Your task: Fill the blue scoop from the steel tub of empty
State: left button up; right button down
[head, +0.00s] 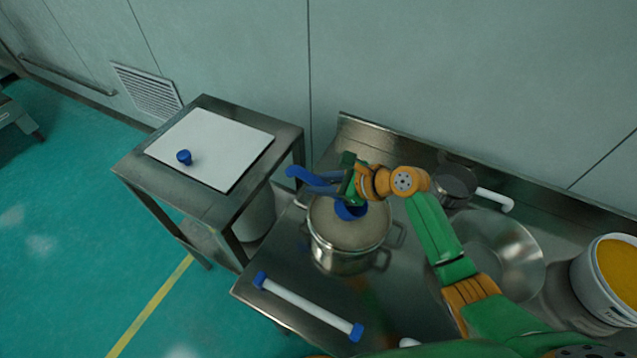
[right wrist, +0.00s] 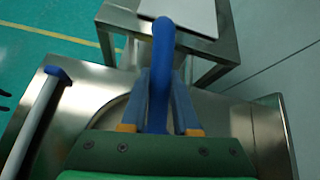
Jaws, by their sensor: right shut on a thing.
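The steel tub (head: 345,262), a two-handled pot, stands on the steel table and holds pale material (head: 347,234) up near its rim. The blue scoop (head: 350,210) is over the tub's mouth, at its far side. I cannot tell whether its bowl touches the material or what is in it. My right gripper (head: 322,186) is above the tub's far left rim, shut on the scoop's handle. In the right wrist view the blue handle (right wrist: 162,60) stands between the two fingers (right wrist: 160,105); the bowl is hidden there. My left gripper is not in view.
A white bar with blue ends (head: 308,306) lies at the table's front edge. Right of the tub are a dark pan (head: 457,183) with a white handle, a steel bowl (head: 503,250) and a white bucket of yellow material (head: 615,268). A side table (head: 215,207) carries a white board (head: 225,150) and blue knob (head: 184,157).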

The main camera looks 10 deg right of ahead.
aim_at(340, 203)
jog(key=f+b, duration=0.2)
jog(key=d+f+b, duration=0.1)
jog(key=f+b, duration=0.2)
jog(key=b, duration=0.1)
jog(key=shift+s+d+f, duration=0.2)
jog(key=shift+s+f, duration=0.1)
jog(key=shift+f, duration=0.1)
jog(key=shift+s+d, duration=0.1)
jog(key=shift+d, duration=0.05)
jog(key=shift+s+d+r, duration=0.1)
jog(key=shift+s+d, duration=0.05)
jog(key=shift+d, duration=0.2)
jog(key=shift+s+d+p, duration=0.2)
jog(key=shift+d+p, duration=0.15)
jog(key=shift+d, duration=0.1)
